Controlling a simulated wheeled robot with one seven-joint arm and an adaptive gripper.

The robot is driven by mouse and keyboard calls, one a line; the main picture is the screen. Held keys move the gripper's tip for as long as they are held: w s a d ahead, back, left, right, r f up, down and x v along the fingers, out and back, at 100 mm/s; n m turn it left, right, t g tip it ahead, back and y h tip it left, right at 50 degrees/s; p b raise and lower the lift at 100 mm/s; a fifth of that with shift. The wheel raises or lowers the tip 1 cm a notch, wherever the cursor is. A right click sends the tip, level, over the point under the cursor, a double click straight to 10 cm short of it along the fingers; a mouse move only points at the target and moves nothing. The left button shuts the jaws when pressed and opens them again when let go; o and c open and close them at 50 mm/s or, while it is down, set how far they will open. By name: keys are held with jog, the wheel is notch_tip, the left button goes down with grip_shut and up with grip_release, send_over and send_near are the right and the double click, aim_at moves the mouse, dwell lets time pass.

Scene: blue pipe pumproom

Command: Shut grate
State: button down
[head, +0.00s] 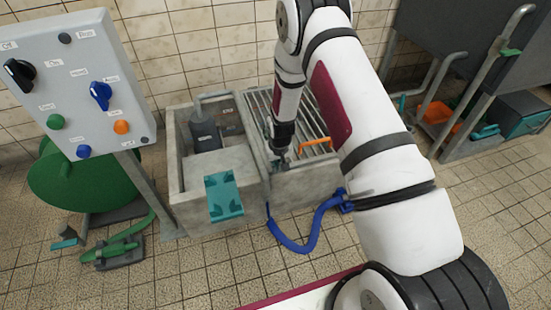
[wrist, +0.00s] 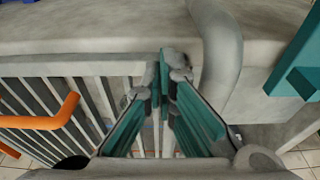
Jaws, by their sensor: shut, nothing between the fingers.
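The grate (head: 318,128) is a panel of pale metal bars at the right-hand concrete basin, partly hidden by my arm. I cannot tell whether it lies flush. Its orange handle (head: 316,142) is to the right of my gripper (head: 282,158) in the head view. In the wrist view the grate's bars (wrist: 105,98) fill the left and middle, with the orange handle (wrist: 45,121) at the left. My gripper (wrist: 172,68) has teal finger pads and is shut and empty. Its tips are over the grate's edge bar in that view; contact is unclear.
The concrete basin (head: 300,187) has a blue hose (head: 300,246) at its front. A grey pump (head: 205,136) and a teal bracket (head: 224,196) are on the left basin. A control panel (head: 78,85) stands left. A grey pipe (wrist: 220,60) is close right of my gripper.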

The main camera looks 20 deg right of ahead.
jog(key=shift+s+f+b, duration=0.1)
jog(key=shift+f+b, duration=0.3)
jog(key=shift+f, duration=0.7)
jog(key=shift+r, duration=0.35)
jog(key=p+v, duration=0.3)
jog(key=v, duration=0.1)
jog(key=shift+r, duration=0.25)
jog(key=s+r+p, duration=0.2)
jog(key=s, duration=0.6)
jog(key=shift+s+p, duration=0.3)
jog(key=shift+s, duration=0.1)
